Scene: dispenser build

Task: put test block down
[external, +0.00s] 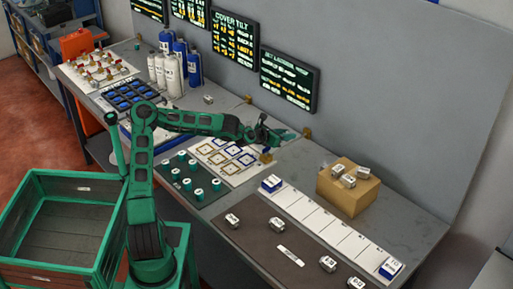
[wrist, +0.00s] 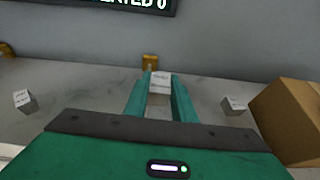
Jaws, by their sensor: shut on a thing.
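A small block with a white labelled top (wrist: 160,79), which I take to be the test block, sits between the teal fingers of my gripper (wrist: 159,98) in the wrist view. My gripper is shut on it. In the external view my gripper (external: 284,135) reaches over the back part of the bench, near the wall. The held block cannot be made out clearly there. Whether it touches the bench top is hard to tell.
Similar small blocks lie on the grey bench to the left (wrist: 25,101) and right (wrist: 233,105) in the wrist view. A cardboard box (external: 349,192) bearing blocks stands right. A white card with square outlines (external: 231,160) lies nearby. Free bench surface surrounds my gripper.

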